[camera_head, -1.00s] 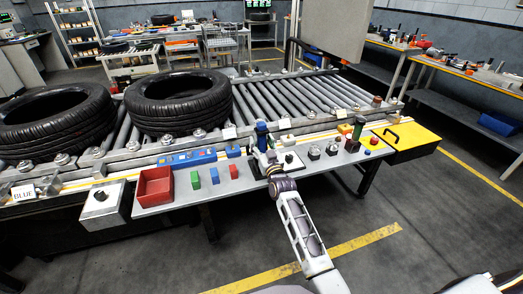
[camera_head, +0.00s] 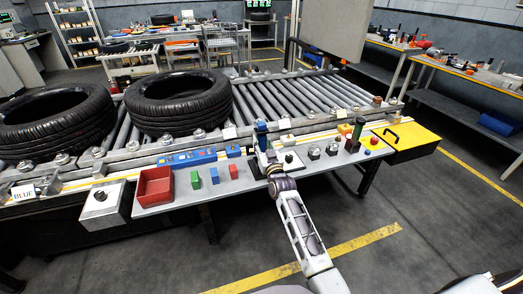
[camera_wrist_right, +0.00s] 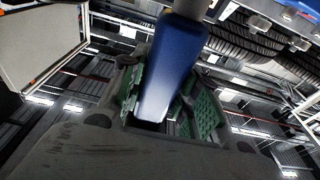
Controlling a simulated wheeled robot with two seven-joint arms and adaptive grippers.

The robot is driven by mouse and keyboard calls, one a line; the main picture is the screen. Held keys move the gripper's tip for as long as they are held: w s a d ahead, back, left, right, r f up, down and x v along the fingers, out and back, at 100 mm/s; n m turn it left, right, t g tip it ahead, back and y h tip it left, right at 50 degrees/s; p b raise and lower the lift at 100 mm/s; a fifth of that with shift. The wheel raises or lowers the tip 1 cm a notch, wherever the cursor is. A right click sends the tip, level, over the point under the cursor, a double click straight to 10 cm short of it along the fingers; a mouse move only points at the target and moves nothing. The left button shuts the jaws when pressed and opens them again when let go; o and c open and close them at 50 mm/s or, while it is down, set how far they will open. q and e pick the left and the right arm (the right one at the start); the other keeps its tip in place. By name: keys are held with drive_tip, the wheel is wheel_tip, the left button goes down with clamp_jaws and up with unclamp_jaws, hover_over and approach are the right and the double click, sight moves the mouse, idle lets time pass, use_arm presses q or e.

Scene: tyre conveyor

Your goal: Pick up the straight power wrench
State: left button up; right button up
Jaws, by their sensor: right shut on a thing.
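The tool's lower end is hidden by the gripper. My left gripper is not in view.
A red bin (camera_head: 155,188) and small coloured blocks (camera_head: 214,176) lie left of the gripper. Knobs (camera_head: 314,152) and another upright green tool (camera_head: 357,130) stand to the right. Tyres (camera_head: 180,101) rest on the roller conveyor behind.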

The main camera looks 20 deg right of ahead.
sight(261, 123)
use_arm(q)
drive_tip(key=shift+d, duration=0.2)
use_arm(e)
drive_tip(key=shift+r, duration=0.3)
drive_tip(key=shift+w+r, duration=0.1)
drive_tip(key=shift+r, duration=0.45)
wheel_tip(261, 123, up, 6)
drive_tip(key=shift+r, duration=0.2)
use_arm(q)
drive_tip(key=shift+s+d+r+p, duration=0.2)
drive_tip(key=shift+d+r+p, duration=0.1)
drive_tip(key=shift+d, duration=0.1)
use_arm(e)
drive_tip(key=shift+r, duration=1.1)
drive_tip(key=shift+a, duration=0.1)
